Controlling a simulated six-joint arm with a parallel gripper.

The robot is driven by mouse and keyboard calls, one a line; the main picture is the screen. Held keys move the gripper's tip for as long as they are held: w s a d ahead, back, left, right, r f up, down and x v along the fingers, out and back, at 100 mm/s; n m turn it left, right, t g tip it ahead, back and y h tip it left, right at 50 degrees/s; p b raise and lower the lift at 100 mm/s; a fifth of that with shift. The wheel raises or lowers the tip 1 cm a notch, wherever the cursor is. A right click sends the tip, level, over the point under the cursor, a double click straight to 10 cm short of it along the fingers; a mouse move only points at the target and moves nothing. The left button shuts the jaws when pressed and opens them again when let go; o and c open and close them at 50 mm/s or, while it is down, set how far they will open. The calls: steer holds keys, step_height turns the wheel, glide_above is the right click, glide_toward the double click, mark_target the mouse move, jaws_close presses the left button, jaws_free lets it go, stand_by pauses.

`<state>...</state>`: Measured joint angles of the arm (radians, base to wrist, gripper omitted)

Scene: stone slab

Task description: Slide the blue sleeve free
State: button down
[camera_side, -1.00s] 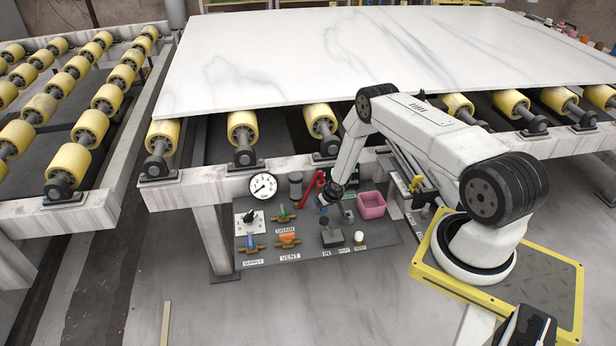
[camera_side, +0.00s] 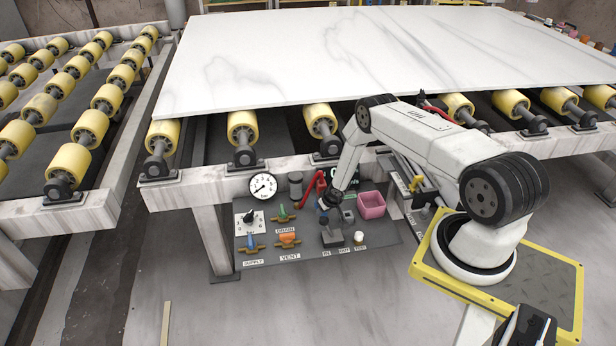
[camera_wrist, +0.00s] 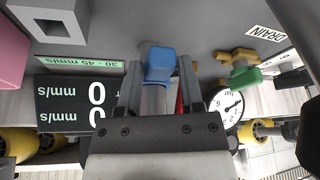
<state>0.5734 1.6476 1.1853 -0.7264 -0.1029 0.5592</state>
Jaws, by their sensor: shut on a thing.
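The blue sleeve (camera_wrist: 160,62) shows at the centre of the wrist view, between the fingertips of my gripper (camera_wrist: 160,76). The jaws are shut on it. A pale metallic part shows between the fingers just below the sleeve; how the sleeve sits on it is partly hidden. In the side view my gripper (camera_side: 328,205) is low over the dark panel, left of the pink bin, and the sleeve is too small there to make out clearly.
A speed display (camera_wrist: 75,103) reads 0 mm/s beside a green 30–45 mm/s label (camera_wrist: 80,64). The pink bin (camera_side: 371,205), a gauge (camera_side: 263,186), a red handle (camera_side: 312,188), a green valve (camera_side: 282,212) and an orange valve (camera_side: 288,238) crowd the panel. The marble slab (camera_side: 340,55) overhangs behind.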

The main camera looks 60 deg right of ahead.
steer(key=shift+f, duration=0.2)
steer(key=shift+c, duration=1.2)
jaws_free()
steer(key=shift+r, duration=0.2)
steer(key=v, duration=0.7)
steer(key=shift+s, duration=0.15)
steer(key=shift+r, duration=0.1)
steer(key=shift+r, duration=0.1)
